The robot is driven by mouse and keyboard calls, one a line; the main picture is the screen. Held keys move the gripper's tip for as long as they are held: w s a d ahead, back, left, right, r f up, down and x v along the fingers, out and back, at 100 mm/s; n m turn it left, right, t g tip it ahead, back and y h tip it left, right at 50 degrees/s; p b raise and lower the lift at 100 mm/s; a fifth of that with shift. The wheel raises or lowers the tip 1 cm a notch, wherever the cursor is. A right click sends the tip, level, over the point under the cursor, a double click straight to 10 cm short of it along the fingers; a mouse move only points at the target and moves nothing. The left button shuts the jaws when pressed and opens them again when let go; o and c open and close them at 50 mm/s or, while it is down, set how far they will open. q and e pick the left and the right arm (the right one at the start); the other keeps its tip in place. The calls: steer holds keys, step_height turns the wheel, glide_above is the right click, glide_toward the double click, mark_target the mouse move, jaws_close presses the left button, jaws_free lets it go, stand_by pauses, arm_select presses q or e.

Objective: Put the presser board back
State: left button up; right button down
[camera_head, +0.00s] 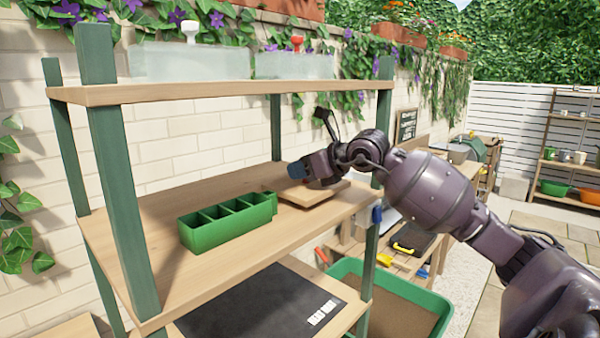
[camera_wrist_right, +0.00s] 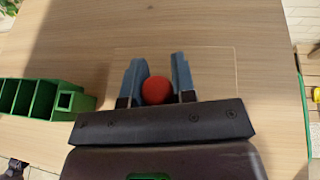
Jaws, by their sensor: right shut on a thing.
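The presser board (camera_head: 309,195) is a flat light wooden board on the middle shelf, to the right of the green divided box. In the right wrist view the board (camera_wrist_right: 217,72) is pale against the shelf, with a red round knob (camera_wrist_right: 156,91) on top. My right gripper (camera_head: 297,170) is over the board. In the right wrist view the blue fingers of my right gripper (camera_wrist_right: 156,78) are shut on the red knob from both sides. Whether the board touches the shelf is hard to tell. My left gripper is not in view.
The green divided box (camera_head: 228,222) stands close to the board's left. The upper shelf (camera_head: 220,90) holds clear boxes. A dark mat (camera_head: 262,305) lies on the lower shelf. A green tray (camera_head: 395,305) is below right. The middle shelf's back left is clear.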

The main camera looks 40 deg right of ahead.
steer(key=shift+d+f, duration=0.1)
steer(key=shift+f, duration=0.45)
steer(key=shift+w+d+f, duration=0.1)
steer(key=shift+d+f, duration=0.1)
steer(key=shift+f, duration=0.1)
steer(key=shift+a+r, duration=0.1)
steer(key=shift+a, duration=0.15)
steer(key=c, duration=0.9)
jaws_free()
steer(key=shift+d, duration=0.1)
steer(key=shift+c, duration=0.2)
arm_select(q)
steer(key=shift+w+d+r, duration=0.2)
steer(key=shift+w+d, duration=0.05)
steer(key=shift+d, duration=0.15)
